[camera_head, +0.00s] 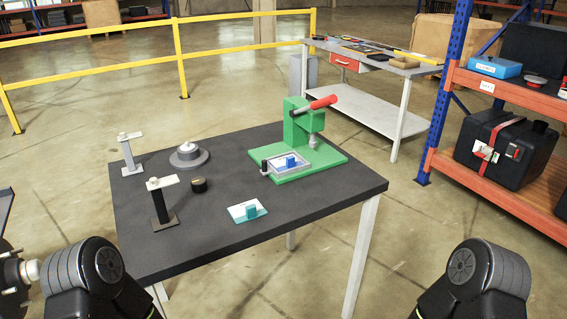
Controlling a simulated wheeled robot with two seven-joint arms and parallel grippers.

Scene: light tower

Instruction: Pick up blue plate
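A small light-blue and white plate (236,213) with a raised teal block lies flat near the front middle of the dark table (190,240). A second, brighter blue piece (291,163) sits in a grey tray on the base of the green press (303,125), which has a red handle. Neither of my grippers is in view. Only black arm links of mine show at the lower left and lower right, apart from the table objects.
Two small stands (161,203) (128,153), a round grey base (189,155) and a black cylinder (199,185) are left of the plate. A shelf rack (500,90) stands at right, a workbench (360,85) behind. The table's front right is clear.

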